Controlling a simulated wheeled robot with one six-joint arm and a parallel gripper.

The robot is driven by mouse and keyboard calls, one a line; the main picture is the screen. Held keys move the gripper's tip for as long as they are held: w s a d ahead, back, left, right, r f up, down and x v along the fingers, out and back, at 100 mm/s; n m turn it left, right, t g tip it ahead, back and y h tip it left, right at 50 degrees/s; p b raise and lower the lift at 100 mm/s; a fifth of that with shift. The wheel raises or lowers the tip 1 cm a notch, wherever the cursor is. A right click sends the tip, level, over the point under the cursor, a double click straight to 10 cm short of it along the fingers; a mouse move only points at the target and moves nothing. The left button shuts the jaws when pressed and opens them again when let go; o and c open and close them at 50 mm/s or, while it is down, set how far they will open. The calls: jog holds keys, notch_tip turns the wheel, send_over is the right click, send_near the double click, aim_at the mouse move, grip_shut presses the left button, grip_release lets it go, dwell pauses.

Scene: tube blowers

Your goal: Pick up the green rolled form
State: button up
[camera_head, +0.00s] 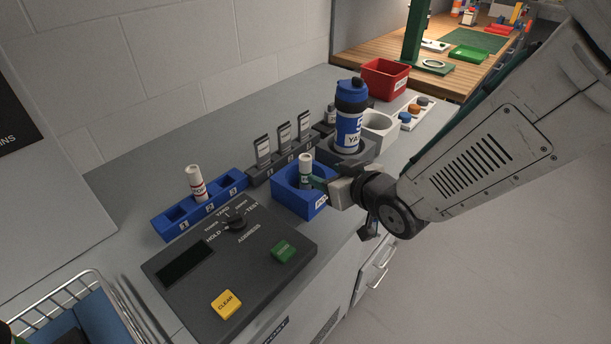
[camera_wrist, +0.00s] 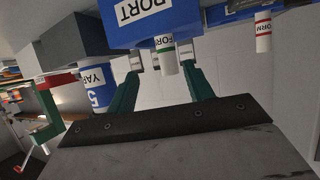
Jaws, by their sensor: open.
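The green rolled form (camera_head: 305,169) is a small white roll with a green band. It stands upright in the blue bin (camera_head: 290,201) marked PORT, its upper part above the rim. In the wrist view, which is upside down, the form (camera_wrist: 168,62) shows its white end and green band. My gripper (camera_head: 317,182) is open at the bin's right side. Its two green fingers (camera_wrist: 161,80) reach toward the form, which appears between their tips in the wrist view. I cannot tell whether either finger touches it. The form's lower part is hidden in the bin.
A red-banded rolled form (camera_head: 196,183) stands in a numbered blue rack (camera_head: 219,209) to the left. A blue bottle (camera_head: 349,122) in a grey holder stands close behind my gripper. Upright tags (camera_head: 284,136) line the back. A control panel (camera_head: 190,293) lies in front.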

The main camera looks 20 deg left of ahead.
aim_at(309, 168)
jog(key=shift+y, duration=0.3)
jog(key=x, duration=0.8)
jog(key=shift+s+a+r, duration=0.2)
jog(key=shift+s+a, duration=0.05)
jog(key=shift+a, duration=0.25)
jog(key=c, duration=1.1)
